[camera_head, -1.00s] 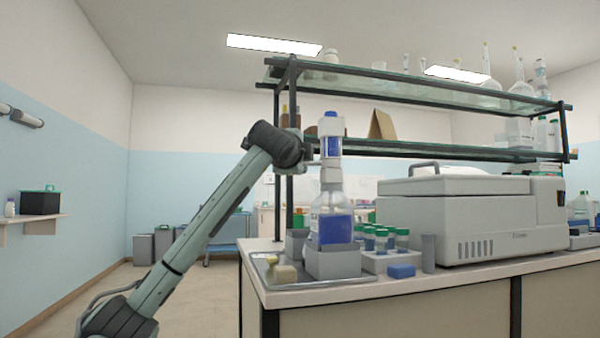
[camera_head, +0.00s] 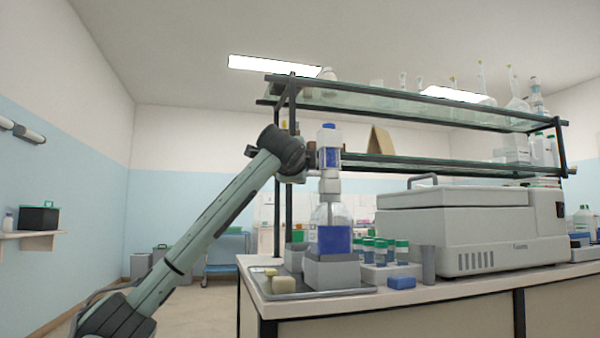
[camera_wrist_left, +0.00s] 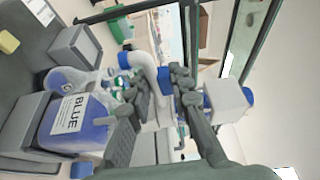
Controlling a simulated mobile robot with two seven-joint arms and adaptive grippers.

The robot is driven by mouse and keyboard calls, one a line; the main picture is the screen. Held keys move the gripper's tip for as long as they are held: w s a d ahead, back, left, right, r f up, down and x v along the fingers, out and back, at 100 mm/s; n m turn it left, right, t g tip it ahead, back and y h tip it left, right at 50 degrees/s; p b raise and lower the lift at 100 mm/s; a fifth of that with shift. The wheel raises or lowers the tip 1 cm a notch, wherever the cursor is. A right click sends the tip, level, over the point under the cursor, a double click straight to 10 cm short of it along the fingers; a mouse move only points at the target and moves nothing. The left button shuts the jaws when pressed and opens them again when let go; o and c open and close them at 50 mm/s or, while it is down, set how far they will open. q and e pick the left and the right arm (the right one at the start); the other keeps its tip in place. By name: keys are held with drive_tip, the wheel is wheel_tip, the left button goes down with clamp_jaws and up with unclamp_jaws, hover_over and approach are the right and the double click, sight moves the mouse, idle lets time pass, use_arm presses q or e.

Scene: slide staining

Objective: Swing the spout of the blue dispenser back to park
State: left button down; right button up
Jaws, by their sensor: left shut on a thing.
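The blue dispenser is a bottle of blue liquid (camera_head: 336,238) with a white and blue pump head (camera_head: 328,148), upright on a grey block at the bench's left end. In the left wrist view the bottle (camera_wrist_left: 82,125) carries a label reading BLUE. Its white curved spout (camera_wrist_left: 148,66) ends in a blue tip (camera_wrist_left: 123,60). My left gripper (camera_wrist_left: 163,100) is shut on the spout, with a dark finger on either side; the exact contact is partly hidden. In the head view its fingers are hard to make out beside the pump head. My right gripper is not in view.
A steel tray (camera_head: 318,293) holds the block, a grey container (camera_head: 294,258) and a cream piece (camera_head: 284,285). Green-capped jars (camera_head: 402,251), a blue block (camera_head: 401,283) and a large grey machine (camera_head: 470,225) stand to the right. A shelf rack (camera_head: 400,164) rises behind. Floor space is free at left.

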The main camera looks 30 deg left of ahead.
use_arm(q)
drive_tip(key=shift+f, duration=0.1)
drive_tip(key=c, duration=1.3)
unclamp_jaws()
drive_tip(key=shift+c, duration=0.2)
drive_tip(key=v, duration=1.2)
